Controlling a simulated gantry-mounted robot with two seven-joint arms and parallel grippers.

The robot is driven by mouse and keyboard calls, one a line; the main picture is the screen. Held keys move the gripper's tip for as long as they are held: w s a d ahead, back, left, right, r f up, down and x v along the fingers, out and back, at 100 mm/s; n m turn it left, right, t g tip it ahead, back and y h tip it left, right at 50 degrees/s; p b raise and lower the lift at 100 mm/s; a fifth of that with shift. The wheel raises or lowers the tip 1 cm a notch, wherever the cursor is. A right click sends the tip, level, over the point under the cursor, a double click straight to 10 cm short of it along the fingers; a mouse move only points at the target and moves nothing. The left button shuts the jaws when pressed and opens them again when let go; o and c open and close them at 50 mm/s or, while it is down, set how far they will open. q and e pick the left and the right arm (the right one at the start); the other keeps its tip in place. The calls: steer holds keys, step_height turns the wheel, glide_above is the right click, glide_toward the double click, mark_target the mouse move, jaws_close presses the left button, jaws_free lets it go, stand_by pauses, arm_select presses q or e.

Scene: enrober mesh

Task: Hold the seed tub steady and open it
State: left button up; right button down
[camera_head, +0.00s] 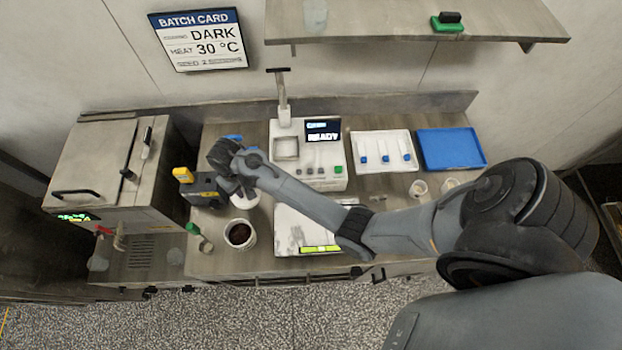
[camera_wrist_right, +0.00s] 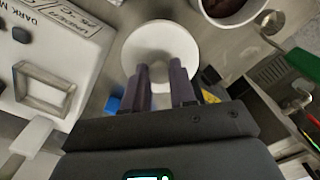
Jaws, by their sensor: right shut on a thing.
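The seed tub, a white round tub with a pale top, shows in the right wrist view (camera_wrist_right: 160,42) just past my fingers and partly shows in the head view (camera_head: 246,200), beneath my right arm. My right gripper (camera_head: 222,160) reaches across the counter from the right. In the wrist view its two dark fingers (camera_wrist_right: 162,75) overlap the tub's near side, a small gap apart, shut on it. The exact part between the fingertips is hard to see. The top looks closed. My left gripper is in neither view.
An open tub of dark contents (camera_head: 240,235) stands close in front. A yellow and black device (camera_head: 203,188) is left of my gripper. A white scale (camera_head: 311,178), a white tray (camera_head: 384,137) and a blue tray (camera_head: 450,134) stand to the right. A steel machine (camera_head: 105,165) stands at left.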

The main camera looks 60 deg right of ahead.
steer(key=shift+s+d+f, duration=0.2)
steer(key=shift+s+f, duration=0.1)
steer(key=shift+s, duration=0.15)
steer(key=shift+s+f, duration=0.15)
steer(key=shift+f, duration=0.1)
step_height(320, 180, down, 5)
steer(key=shift+r, duration=0.15)
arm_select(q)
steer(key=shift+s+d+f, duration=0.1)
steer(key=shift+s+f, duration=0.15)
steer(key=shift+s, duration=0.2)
arm_select(e)
steer(key=shift+f, duration=2.5)
steer(key=shift+f, duration=0.1)
steer(key=c, duration=0.9)
jaws_free()
